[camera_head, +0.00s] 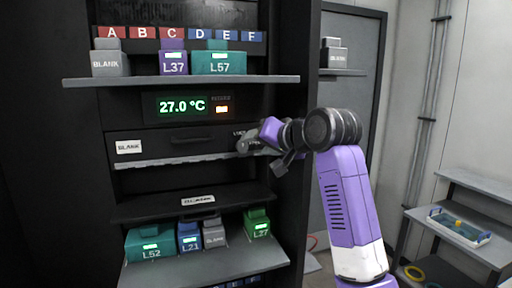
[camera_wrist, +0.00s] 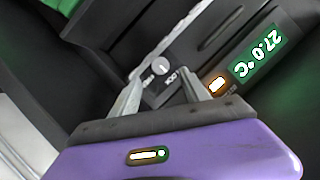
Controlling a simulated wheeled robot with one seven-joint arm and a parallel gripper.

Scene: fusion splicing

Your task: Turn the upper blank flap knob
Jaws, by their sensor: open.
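The upper blank flap (camera_head: 185,142) is a dark panel with a white BLANK label at its left, below the temperature display. Its knob (camera_wrist: 160,68) is a small round light-grey disc with a mark on it, in the wrist view, with small lettering beside it. My gripper (camera_wrist: 162,84) is open, its two grey fingers spread to either side of the knob. I cannot tell whether the fingers touch it. In the head view my gripper (camera_head: 257,138) is at the flap's right end and covers much of the knob area.
The display (camera_head: 173,106) reads 27.0 °C, with a lit orange indicator beside it. A shelf (camera_head: 180,80) above holds BLANK, L37 and L57 blocks. The lower shelf (camera_head: 200,268) holds L52, L21, a grey block and L27. The cabinet's right post (camera_head: 296,70) stands near my arm.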

